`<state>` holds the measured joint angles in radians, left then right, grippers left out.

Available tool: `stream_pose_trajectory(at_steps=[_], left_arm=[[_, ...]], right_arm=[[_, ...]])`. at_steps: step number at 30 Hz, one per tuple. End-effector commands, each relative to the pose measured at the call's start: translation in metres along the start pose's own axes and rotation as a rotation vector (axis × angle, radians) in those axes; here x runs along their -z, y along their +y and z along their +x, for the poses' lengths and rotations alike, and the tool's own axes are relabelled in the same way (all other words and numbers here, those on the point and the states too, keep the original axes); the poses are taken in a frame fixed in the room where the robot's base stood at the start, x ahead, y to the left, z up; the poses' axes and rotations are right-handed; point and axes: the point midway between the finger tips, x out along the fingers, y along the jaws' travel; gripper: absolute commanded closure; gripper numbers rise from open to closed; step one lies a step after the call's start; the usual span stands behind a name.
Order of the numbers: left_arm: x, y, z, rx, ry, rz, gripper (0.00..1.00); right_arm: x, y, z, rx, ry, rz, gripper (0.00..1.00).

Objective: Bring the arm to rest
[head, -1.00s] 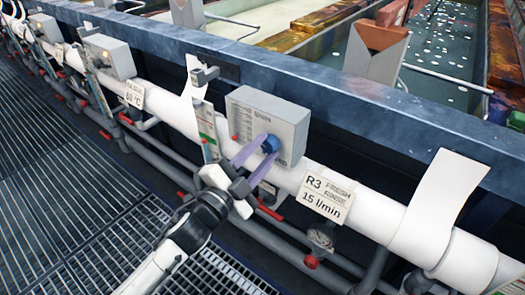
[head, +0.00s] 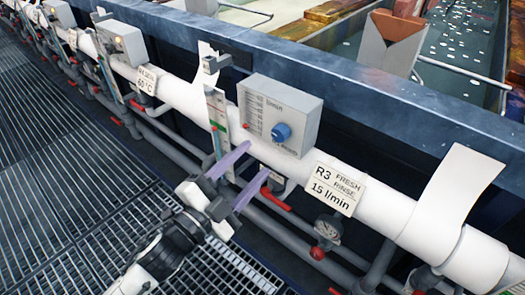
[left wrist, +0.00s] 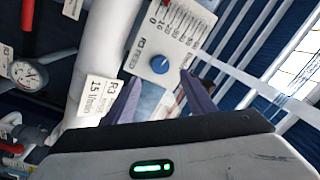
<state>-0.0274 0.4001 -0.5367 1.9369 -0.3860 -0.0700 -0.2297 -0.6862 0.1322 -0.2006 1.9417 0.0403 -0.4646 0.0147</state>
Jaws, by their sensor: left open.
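My left gripper (head: 241,175) is open, with its two purple fingers apart and nothing between them. It stands in front of and below a grey control box (head: 284,104) with a blue knob (head: 281,132), clear of the knob. My left arm (head: 160,255) comes up from the bottom left over the floor grating. In the left wrist view, the blue knob (left wrist: 160,64) and its numbered scale show beyond the fingers. My right gripper is not in view.
A white pipe (head: 385,215) runs along the tank wall, with a tag (head: 334,187) reading "R3 fresh rinse 15 l/min". Red-handled valves and a gauge (head: 328,229) hang below it. Tanks lie behind the blue ledge (head: 400,105). Open grating (head: 50,150) lies at left.

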Motion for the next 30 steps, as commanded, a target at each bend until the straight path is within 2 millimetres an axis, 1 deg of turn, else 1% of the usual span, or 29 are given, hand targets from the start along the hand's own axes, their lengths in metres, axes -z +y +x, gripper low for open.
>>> stream_pose_trajectory(at_steps=[1,3,6,20,22,23,26,29,30], left_arm=[[-0.001,0.001,-0.007,-0.001,-0.001,0.000,0.50],[0.000,0.001,-0.012,-0.001,0.000,0.001,0.50],[0.000,0.000,-0.016,0.000,0.000,0.001,0.50],[0.000,0.000,-0.016,0.000,0.000,0.000,0.50],[-0.004,0.003,-0.018,-0.003,-0.015,-0.019,0.50],[-0.008,0.006,-0.020,-0.006,-0.031,-0.039,0.50],[-0.033,0.029,-0.037,-0.024,-0.137,-0.178,0.50],[-0.070,0.069,-0.071,-0.051,-0.310,-0.393,0.50],[-0.085,0.088,-0.088,-0.061,-0.387,-0.484,0.50]], right_arm=[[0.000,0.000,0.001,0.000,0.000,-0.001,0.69],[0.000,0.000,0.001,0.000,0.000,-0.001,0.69],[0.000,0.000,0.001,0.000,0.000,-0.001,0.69],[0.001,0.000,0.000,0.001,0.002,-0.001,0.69],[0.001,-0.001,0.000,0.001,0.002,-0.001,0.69],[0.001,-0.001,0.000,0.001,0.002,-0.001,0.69],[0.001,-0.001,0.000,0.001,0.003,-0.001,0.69],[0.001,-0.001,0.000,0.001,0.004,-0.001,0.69],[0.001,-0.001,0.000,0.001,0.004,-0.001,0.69]])
